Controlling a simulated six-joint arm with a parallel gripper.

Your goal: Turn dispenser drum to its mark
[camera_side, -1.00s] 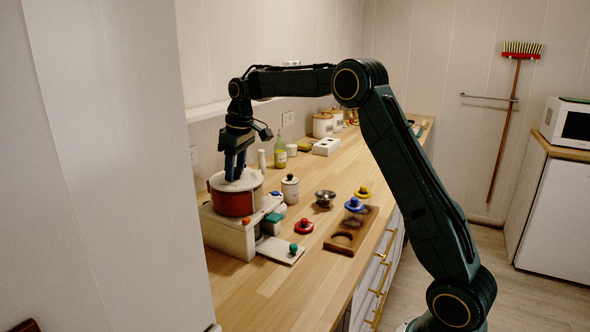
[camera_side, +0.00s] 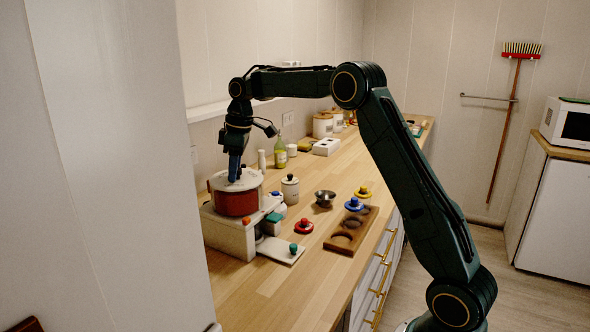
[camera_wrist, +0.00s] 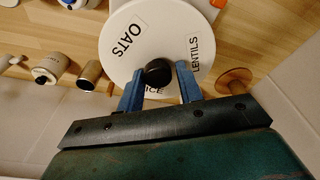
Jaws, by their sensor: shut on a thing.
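The dispenser drum (camera_side: 236,203) is red-sided with a white top and sits on a white base (camera_side: 226,236) at the left end of the counter. In the wrist view its white top (camera_wrist: 135,68) reads OATS, LENTILS and a partly hidden word ending in ICE. A black knob (camera_wrist: 158,73) stands at its middle. My gripper (camera_wrist: 160,84) points down and is shut on the knob, one blue finger on each side; it also shows in the side view (camera_side: 235,179). An orange spot (camera_side: 246,221) is on the base just below the drum's front. I cannot tell whether any label lines up with it.
A white canister (camera_side: 290,191), a metal bowl (camera_side: 324,199) and a green bottle (camera_side: 280,154) stand beyond the drum. A red knobbed disc (camera_side: 303,227) and a wooden board with round recesses (camera_side: 350,235) lie to the right.

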